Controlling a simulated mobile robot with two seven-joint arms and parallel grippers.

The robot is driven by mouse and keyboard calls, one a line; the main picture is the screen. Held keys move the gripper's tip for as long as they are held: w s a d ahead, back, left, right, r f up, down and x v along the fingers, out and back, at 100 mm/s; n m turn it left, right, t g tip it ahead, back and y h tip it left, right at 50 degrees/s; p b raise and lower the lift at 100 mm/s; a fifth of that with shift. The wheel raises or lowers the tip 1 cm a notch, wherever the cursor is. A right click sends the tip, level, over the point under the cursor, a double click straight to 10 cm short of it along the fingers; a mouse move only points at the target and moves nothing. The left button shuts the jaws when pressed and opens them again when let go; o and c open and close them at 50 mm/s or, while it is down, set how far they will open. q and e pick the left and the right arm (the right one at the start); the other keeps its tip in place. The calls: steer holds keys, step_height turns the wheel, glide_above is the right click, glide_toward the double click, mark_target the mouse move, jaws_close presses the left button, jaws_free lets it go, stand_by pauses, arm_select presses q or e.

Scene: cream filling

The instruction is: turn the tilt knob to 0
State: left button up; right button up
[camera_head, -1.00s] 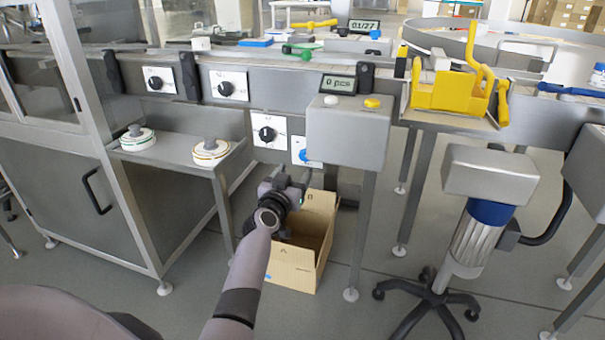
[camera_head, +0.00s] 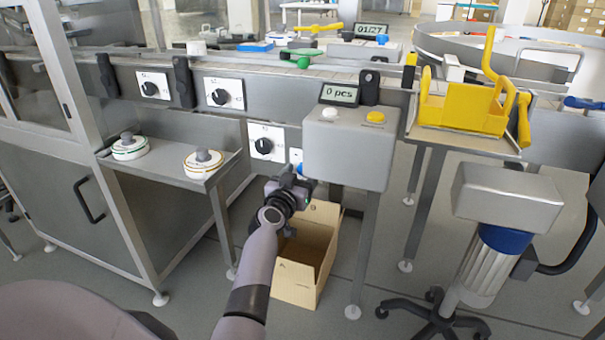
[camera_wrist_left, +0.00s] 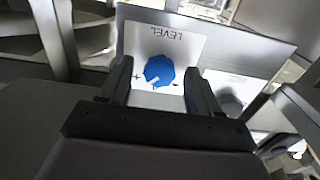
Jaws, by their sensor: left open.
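A blue knob (camera_wrist_left: 159,72) sits on a white plate marked LEVEL in the left wrist view. In the head view only a bit of this blue knob (camera_head: 300,168) shows beside the grey box. My left gripper (camera_wrist_left: 155,80) is open, with one finger on each side of the blue knob; contact cannot be told. In the head view my left gripper (camera_head: 298,180) is in front of that plate and hides much of it. A black dial (camera_head: 264,146) is on the neighbouring plate. Two more black dials (camera_head: 150,89) (camera_head: 220,97) are further left. I cannot read which is the tilt knob.
A grey box (camera_head: 345,150) with white and yellow buttons juts out right of my left gripper. An open cardboard box (camera_head: 297,285) stands below it. A shelf (camera_head: 160,165) with two round pieces is at the left. A yellow holder (camera_head: 460,108) is at the right.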

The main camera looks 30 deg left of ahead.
arm_select(q)
steer(key=c, duration=1)
steer(key=shift+c, duration=0.2)
arm_select(e)
steer(key=shift+r, duration=0.1)
arm_select(q)
steer(key=n+p, duration=0.2)
steer(key=n, duration=0.5)
steer(key=shift+r+n, duration=0.1)
steer(key=shift+n, duration=0.3)
arm_select(e)
steer(key=shift+s+d+f+h, duration=0.15)
steer(key=shift+s+d+f, duration=0.05)
steer(key=shift+d, duration=0.2)
steer(key=shift+s+d+f+h, duration=0.15)
steer(key=shift+d, duration=0.2)
arm_select(q)
steer(key=shift+n, duration=0.3)
